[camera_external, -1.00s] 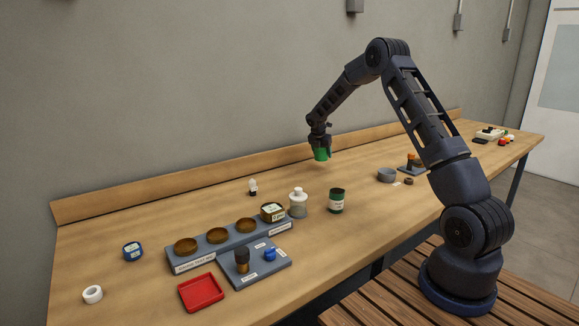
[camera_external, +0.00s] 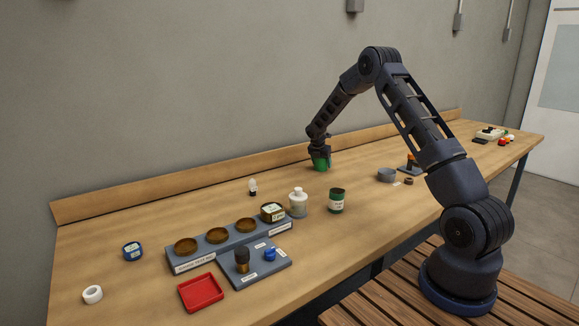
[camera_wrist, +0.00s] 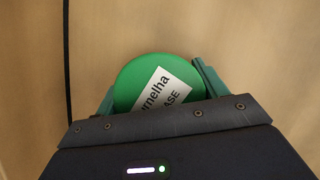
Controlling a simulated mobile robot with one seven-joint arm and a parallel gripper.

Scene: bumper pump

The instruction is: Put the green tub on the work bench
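The green tub (camera_external: 321,164) is at the far side of the work bench (camera_external: 360,219), near the back board. It is upright and at or very close to the bench top; I cannot tell if it touches. My gripper (camera_external: 320,154) is above and around it, with the fingers on its sides. In the wrist view the tub's round green lid (camera_wrist: 150,78) with a white printed label sits between the fingertips (camera_wrist: 155,92), which press close against it. Its lower part is hidden there.
A dark green jar with a white label (camera_external: 337,201) and a white-capped bottle (camera_external: 298,203) stand nearer the front. A grey rack (camera_external: 200,264), a red tray (camera_external: 201,293) and a grey round dish (camera_external: 387,175) are also on the bench. The bench around the tub is clear.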

